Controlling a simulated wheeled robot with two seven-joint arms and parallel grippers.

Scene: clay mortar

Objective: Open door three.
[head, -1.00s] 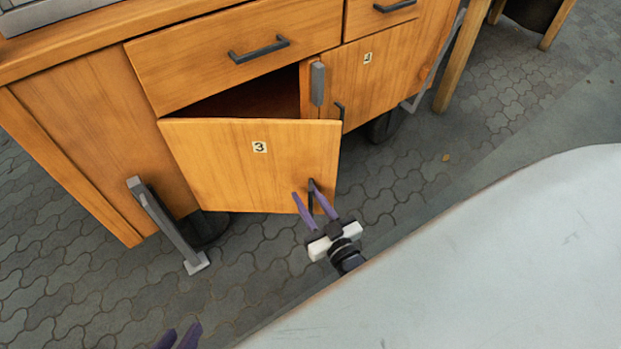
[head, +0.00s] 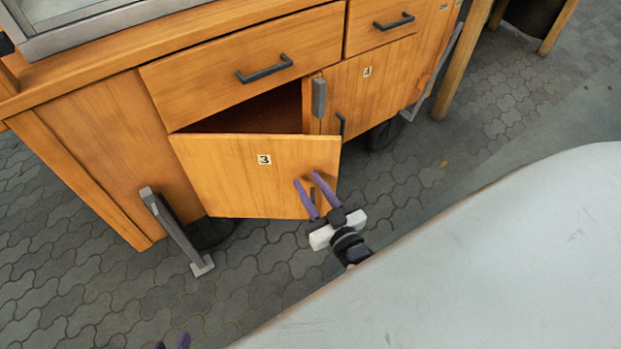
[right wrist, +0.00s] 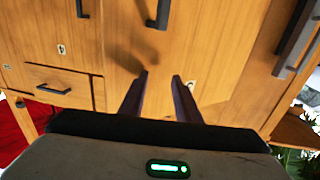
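Door three (head: 225,180) is a wooden cabinet door with a "3" label (head: 264,160). It stands partly open, with a dark gap above it. Its dark bar handle (head: 312,197) is near the free right edge. My right gripper (head: 309,180) is in front of that edge, its purple fingers apart. In the head view the handle shows between them. In the right wrist view, the open fingers (right wrist: 161,76) point at the door and a dark handle (right wrist: 160,14) shows beyond the tips, not between them. Only the purple tips of my left gripper (head: 172,342) show.
Door four (head: 365,90) is right of door three, with a grey block (head: 319,98) by the gap. A drawer (head: 245,60) is above. A slanted grey bar (head: 175,230) stands at the left. A pale surface (head: 480,260) fills the lower right.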

